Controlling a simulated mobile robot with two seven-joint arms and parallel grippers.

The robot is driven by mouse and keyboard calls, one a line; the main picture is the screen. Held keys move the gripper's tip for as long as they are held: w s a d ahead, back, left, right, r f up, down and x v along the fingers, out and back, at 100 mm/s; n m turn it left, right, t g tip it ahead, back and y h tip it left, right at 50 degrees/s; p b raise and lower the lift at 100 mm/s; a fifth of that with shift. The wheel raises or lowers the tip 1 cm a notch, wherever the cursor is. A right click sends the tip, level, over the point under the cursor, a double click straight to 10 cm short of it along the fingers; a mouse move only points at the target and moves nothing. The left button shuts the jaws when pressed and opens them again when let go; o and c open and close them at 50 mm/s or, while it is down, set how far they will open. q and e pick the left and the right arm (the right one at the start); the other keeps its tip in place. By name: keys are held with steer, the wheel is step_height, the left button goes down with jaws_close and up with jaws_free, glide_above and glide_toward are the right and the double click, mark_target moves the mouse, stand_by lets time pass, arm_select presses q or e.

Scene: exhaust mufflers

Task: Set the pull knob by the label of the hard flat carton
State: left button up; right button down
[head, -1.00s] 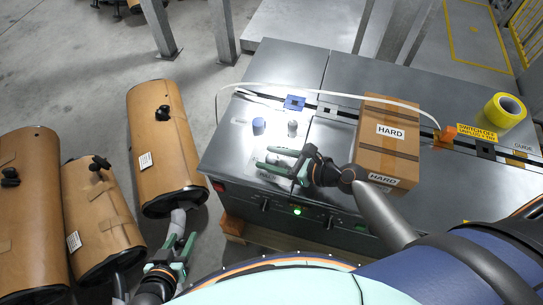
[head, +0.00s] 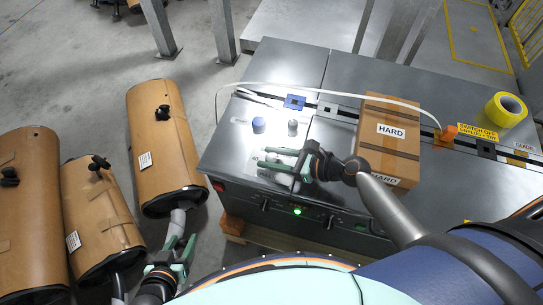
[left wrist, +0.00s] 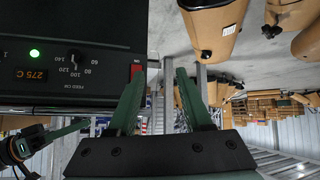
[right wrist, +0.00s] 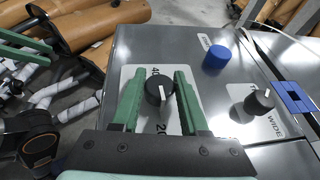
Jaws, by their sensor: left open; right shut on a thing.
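The carton (head: 390,123) lies on the grey machine top with HARD labels on its top and front. My right gripper (head: 262,158) is left of it, shut on a black dial knob (right wrist: 158,88) with a white pointer, by printed numbers 40 and 20. A blue round knob (right wrist: 216,57) and a dark grey knob (right wrist: 259,101) with a label reading WIDE stand beyond; in the head view they are the blue (head: 258,125) and grey (head: 292,127) ones. My left gripper (head: 180,248) is open and empty, beside the machine front.
The machine front has a green light (left wrist: 35,54), a numbered dial (left wrist: 75,62), a 275 C display (left wrist: 31,75) and a red switch (left wrist: 137,70). Yellow tape (head: 505,110) lies at the right. A white strap arches over the top.

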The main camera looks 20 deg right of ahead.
steer(key=n+g+y, duration=0.1)
steer(key=n+g, duration=0.2)
steer(key=shift+y+b, duration=0.4)
steer(key=n+g+y, duration=0.1)
steer(key=n+g, duration=0.1)
steer(key=shift+g, duration=0.3)
steer(key=shift+n+g+b, duration=0.4)
steer(key=shift+n+g, duration=0.3)
steer(key=shift+n, duration=0.1)
arm_select(q)
steer(key=shift+w+d+f, duration=0.3)
steer(key=shift+d+f, duration=0.1)
steer(key=shift+d, duration=0.15)
arm_select(e)
steer(key=shift+n+g+y, duration=0.3)
steer(key=shift+n+g, duration=0.2)
steer(key=shift+s, duration=0.1)
steer(key=shift+c, duration=2.1)
jaws_free()
arm_select(q)
steer(key=shift+s+f, duration=0.1)
steer(key=shift+f, duration=0.05)
